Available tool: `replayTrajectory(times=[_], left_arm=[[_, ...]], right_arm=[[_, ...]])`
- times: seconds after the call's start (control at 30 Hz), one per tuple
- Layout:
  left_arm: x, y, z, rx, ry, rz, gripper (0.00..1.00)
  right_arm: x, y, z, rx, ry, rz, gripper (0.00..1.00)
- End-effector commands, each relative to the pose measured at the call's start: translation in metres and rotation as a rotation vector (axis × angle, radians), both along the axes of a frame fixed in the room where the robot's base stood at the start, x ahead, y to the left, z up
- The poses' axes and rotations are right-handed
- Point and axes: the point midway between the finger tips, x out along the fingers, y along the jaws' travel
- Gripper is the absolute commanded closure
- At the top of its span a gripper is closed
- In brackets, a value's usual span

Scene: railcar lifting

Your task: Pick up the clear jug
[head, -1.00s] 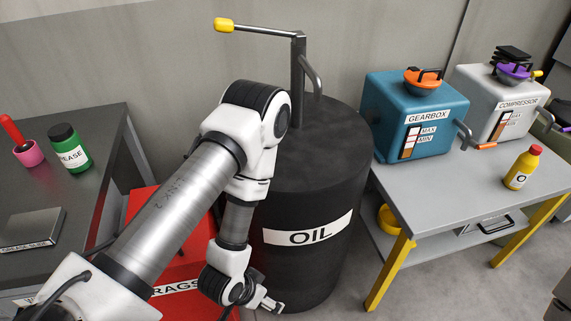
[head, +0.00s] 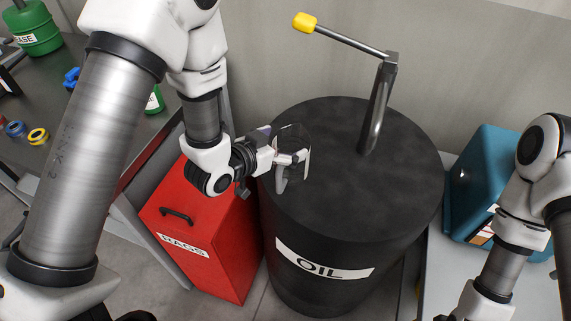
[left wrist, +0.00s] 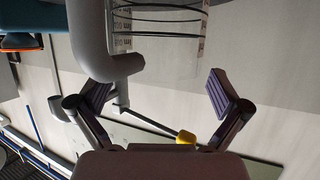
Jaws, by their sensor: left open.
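The clear jug (head: 294,138) shows faintly in the head view, at the left edge of the black oil drum's top. My left gripper (head: 290,165) is at the jug, its open fingers in front of the clear wall. In the left wrist view the jug (left wrist: 170,50) has dark lines and small printed labels, and stands just beyond the open fingertips (left wrist: 163,92). I cannot tell whether the fingers touch it. My right arm comes in at the right of the head view; its gripper is out of the frame.
The oil drum (head: 350,225) carries a pump post (head: 378,110) and a crank with a yellow knob (head: 303,22). A grey bent pipe (left wrist: 110,55) is close to the jug in the wrist view. A red rags bin (head: 215,235) stands left of the drum, a teal gearbox (head: 475,185) right.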

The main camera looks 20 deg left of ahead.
Motion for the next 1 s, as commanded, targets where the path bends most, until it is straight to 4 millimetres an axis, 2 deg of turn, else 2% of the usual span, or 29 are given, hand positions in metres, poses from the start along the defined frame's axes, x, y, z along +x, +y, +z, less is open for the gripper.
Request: replayTrajectory(times=[0.03, 0.13, 0.33, 0.47, 0.5, 0.53, 0.83, 1.0], left_arm=[[0.007, -0.004, 0.0, 0.003, 0.0, -0.003, 0.0], [0.016, -0.008, -0.006, 0.001, 0.0, 0.0, 0.0], [0.017, -0.008, -0.008, 0.0, 0.0, 0.0, 0.0], [0.017, -0.008, -0.008, 0.0, 0.0, 0.0, 0.46], [0.017, -0.008, -0.008, 0.0, 0.0, 0.0, 0.6], [0.017, -0.008, -0.008, 0.0, 0.0, 0.0, 0.7], [0.017, -0.008, -0.007, 0.001, 0.0, 0.0, 0.7], [0.017, -0.008, 0.002, 0.001, -0.002, -0.001, 0.7]], right_arm=[[0.0, 0.0, 0.007, 0.0, -0.001, 0.0, 0.6], [0.001, 0.0, 0.008, 0.0, -0.001, 0.0, 0.6], [0.001, 0.0, 0.006, 0.0, -0.002, -0.001, 0.6], [0.0, 0.0, 0.006, 0.0, -0.001, -0.001, 0.6], [0.0, 0.0, 0.006, 0.0, -0.001, -0.001, 0.6], [0.0, 0.0, 0.006, 0.0, -0.001, -0.001, 0.6], [0.001, 0.0, 0.006, 0.0, -0.002, -0.001, 0.6], [0.001, 0.0, 0.003, 0.0, -0.002, -0.001, 0.6]])
